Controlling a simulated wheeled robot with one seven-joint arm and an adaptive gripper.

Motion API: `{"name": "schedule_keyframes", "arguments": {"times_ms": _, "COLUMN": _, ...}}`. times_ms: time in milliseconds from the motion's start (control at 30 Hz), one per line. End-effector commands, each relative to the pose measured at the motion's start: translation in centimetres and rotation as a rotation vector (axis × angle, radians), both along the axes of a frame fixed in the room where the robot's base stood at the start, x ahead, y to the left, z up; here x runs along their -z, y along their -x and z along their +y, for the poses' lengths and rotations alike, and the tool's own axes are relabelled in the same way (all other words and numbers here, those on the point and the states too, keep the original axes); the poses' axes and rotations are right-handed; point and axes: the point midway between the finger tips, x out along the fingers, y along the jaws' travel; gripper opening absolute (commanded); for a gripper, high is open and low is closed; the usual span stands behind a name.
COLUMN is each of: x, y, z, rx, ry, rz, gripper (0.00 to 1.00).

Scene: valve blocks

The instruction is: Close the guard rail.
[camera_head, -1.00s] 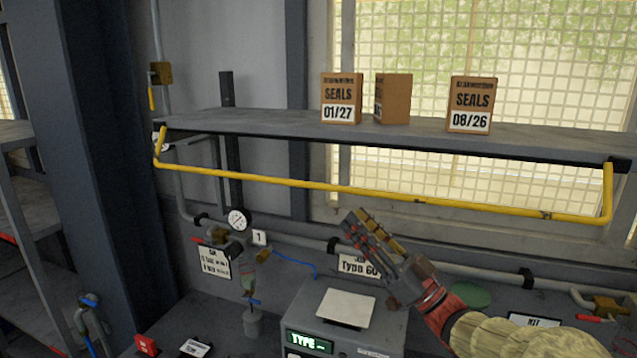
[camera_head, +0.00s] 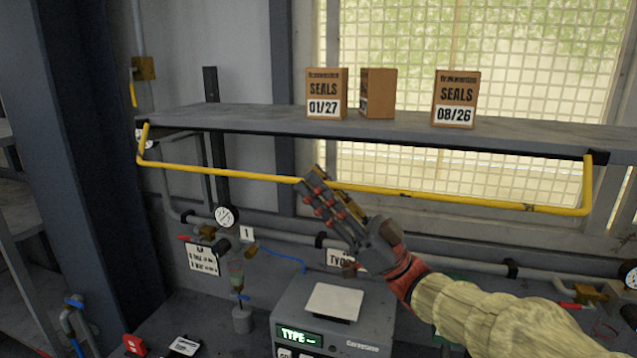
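The yellow guard rail (camera_head: 240,174) hangs below the front edge of the grey shelf (camera_head: 240,116), joined to it by an upright arm at each end. My gripper (camera_head: 312,178) is at the rail, left of its middle, with its fingertips overlapping the bar in the picture. I cannot tell whether the fingers touch the bar or are only in front of it. The gap between the fingers is hard to make out.
Boxes of seals stand on the shelf, one marked 01/27 (camera_head: 326,94), one turned aside (camera_head: 378,93) and one marked 08/26 (camera_head: 455,98). Below are a grey device (camera_head: 335,318), a gauge (camera_head: 227,216) and pipes. A dark column (camera_head: 85,150) stands at left.

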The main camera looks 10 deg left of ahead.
Motion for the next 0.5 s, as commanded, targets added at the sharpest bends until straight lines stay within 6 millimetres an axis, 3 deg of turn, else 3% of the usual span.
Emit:
{"name": "schedule_keyframes", "arguments": {"times_ms": 300, "x": -0.24, "y": -0.03, "z": 0.27, "rx": 0.001, "ry": 0.0, "rz": 0.001, "gripper": 0.27}}
{"name": "schedule_keyframes", "arguments": {"times_ms": 500, "x": -0.23, "y": -0.02, "z": 0.26, "rx": 0.001, "ry": 0.0, "rz": 0.001, "gripper": 0.16}}
